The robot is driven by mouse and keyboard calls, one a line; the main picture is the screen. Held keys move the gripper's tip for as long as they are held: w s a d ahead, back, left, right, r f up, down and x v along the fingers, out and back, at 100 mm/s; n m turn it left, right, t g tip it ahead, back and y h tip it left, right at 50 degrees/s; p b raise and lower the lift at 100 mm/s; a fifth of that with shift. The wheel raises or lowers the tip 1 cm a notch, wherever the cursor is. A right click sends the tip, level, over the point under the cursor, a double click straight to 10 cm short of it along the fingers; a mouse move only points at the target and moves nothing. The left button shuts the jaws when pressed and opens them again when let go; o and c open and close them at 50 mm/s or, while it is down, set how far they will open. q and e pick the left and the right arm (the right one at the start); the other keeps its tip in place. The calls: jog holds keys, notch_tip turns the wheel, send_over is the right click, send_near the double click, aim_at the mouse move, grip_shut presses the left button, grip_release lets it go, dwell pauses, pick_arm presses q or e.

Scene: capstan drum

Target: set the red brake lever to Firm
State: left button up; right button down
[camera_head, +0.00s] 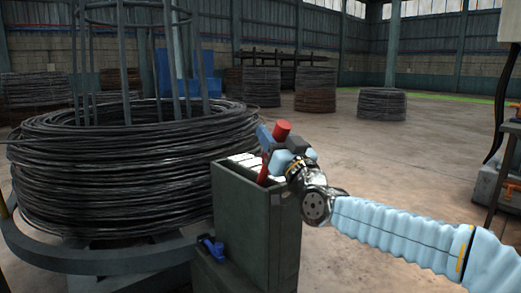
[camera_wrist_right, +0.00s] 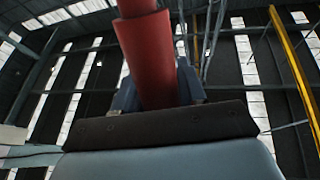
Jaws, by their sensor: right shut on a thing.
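The red brake lever (camera_head: 264,168) rises from the top of a grey-green box-shaped stand (camera_head: 257,215) in the head view. Its red knob shows above my right gripper (camera_head: 277,150). My right gripper is shut on the lever just below the knob. In the right wrist view the red lever (camera_wrist_right: 150,60) stands between the fingers and fills the upper middle. White label plates (camera_head: 240,161) lie on the stand's top beside the lever; their writing is too small to read. The lever's lower end is partly hidden by my gripper. My left gripper is not in view.
A large coil of dark wire (camera_head: 120,170) around an upright cage stands left of the stand, close to it. A small blue handle (camera_head: 212,248) sits low on the stand's left side. More wire coils (camera_head: 315,90) stand far behind. The floor behind my right arm is clear.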

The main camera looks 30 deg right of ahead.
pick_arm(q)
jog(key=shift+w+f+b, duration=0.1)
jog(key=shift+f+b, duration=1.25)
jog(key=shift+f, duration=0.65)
pick_arm(e)
jog(key=shift+s+f+t, duration=0.2)
jog(key=shift+s+f, duration=0.25)
jog(key=shift+s, duration=0.15)
jog(key=shift+s+f+t, duration=0.2)
jog(key=shift+s+f, duration=0.2)
jog(key=shift+s, duration=0.2)
jog(key=shift+d, duration=0.1)
jog(key=c, duration=0.7)
grip_release()
jog(key=shift+s+r, duration=0.1)
jog(key=shift+c, duration=0.2)
jog(key=shift+s, duration=0.15)
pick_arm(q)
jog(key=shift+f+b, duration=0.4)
pick_arm(e)
jog(key=v, duration=1.3)
jog(key=shift+s+f, duration=0.2)
jog(key=shift+f, duration=0.05)
